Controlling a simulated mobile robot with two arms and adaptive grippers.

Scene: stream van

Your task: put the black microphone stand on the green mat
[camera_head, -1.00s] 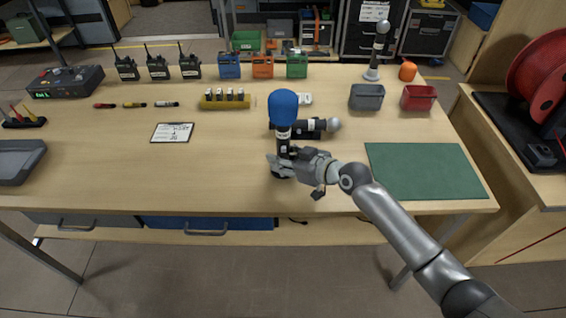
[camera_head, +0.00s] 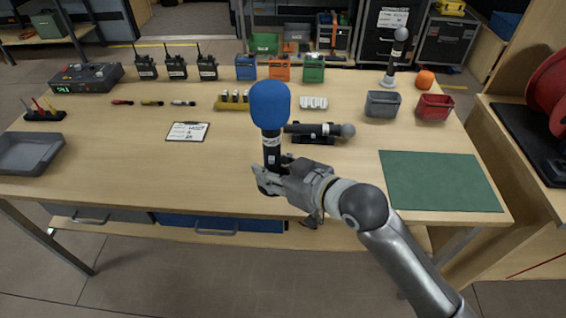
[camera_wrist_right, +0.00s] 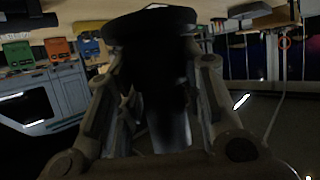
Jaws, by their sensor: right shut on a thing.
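The black microphone stand (camera_head: 271,150) carries a microphone with a blue foam cover (camera_head: 270,105) and is upright. My right gripper (camera_head: 266,177) is shut around its lower part, over the front middle of the table. In the right wrist view the dark column (camera_wrist_right: 158,85) is between the fingers, with a round black disc (camera_wrist_right: 150,25) beyond it. The stand's foot is mostly hidden by the gripper in the head view. The green mat (camera_head: 440,181) lies flat and empty at the table's right front, to the right of the gripper. My left gripper is not in view.
A microphone lies on a black cradle (camera_head: 313,139) just behind the held stand. Another microphone stand with a pale base (camera_head: 389,82) stands at the back right. Grey (camera_head: 382,105) and red bins (camera_head: 434,108) stand behind the mat. The table's (camera_head: 165,175) left front is largely clear.

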